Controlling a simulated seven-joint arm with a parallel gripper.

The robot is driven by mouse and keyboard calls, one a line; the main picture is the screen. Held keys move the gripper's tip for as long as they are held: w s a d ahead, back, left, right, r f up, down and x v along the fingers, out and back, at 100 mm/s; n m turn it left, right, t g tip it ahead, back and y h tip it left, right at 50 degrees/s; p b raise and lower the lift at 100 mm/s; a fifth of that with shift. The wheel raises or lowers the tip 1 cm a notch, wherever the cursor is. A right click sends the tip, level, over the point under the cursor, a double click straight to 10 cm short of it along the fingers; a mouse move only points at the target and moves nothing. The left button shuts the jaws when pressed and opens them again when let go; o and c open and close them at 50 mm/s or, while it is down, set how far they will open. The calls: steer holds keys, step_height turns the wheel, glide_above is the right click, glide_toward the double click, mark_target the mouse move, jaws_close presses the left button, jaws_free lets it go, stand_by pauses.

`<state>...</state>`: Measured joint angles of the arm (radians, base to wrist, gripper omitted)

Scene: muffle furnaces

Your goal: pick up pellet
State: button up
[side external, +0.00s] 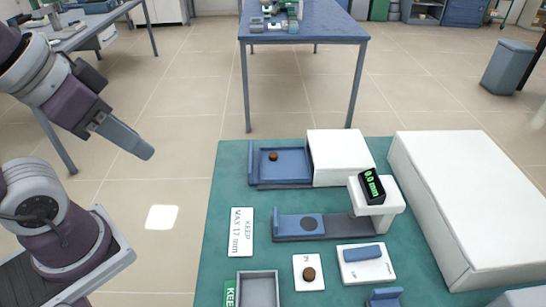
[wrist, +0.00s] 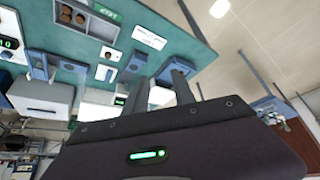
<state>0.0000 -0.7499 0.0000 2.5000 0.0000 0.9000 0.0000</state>
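One brown pellet (side external: 309,274) lies on a small white card at the front of the green mat. Another brown pellet (side external: 272,156) sits in the blue open tray in front of the white box. The wrist view shows several brown pellets (wrist: 73,14) in a grey tray, and a dark round spot on a small white card. My gripper (side external: 146,151) is in the air left of the mat, well away from the pellets. In the wrist view my gripper (wrist: 160,67) has its two fingers apart with nothing visible between them.
A gauge (side external: 371,187) reading 0.0 mm stands over a grey slide with a blue block. A grey tray (side external: 258,290) is cut off at the front edge. A large white box (side external: 480,205) fills the right side.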

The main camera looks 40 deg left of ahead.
steer(key=shift+o, duration=1.4)
steer(key=m+g, duration=0.6)
steer(key=m, duration=1)
glide_above(273, 154)
steer(key=f, duration=2.3)
steer(key=shift+s+d+f, duration=0.15)
steer(key=shift+s+f, duration=0.05)
steer(key=shift+f, duration=0.2)
step_height(273, 154, down, 7)
steer(key=shift+w+f, duration=0.1)
steer(key=shift+w, duration=0.05)
jaws_close()
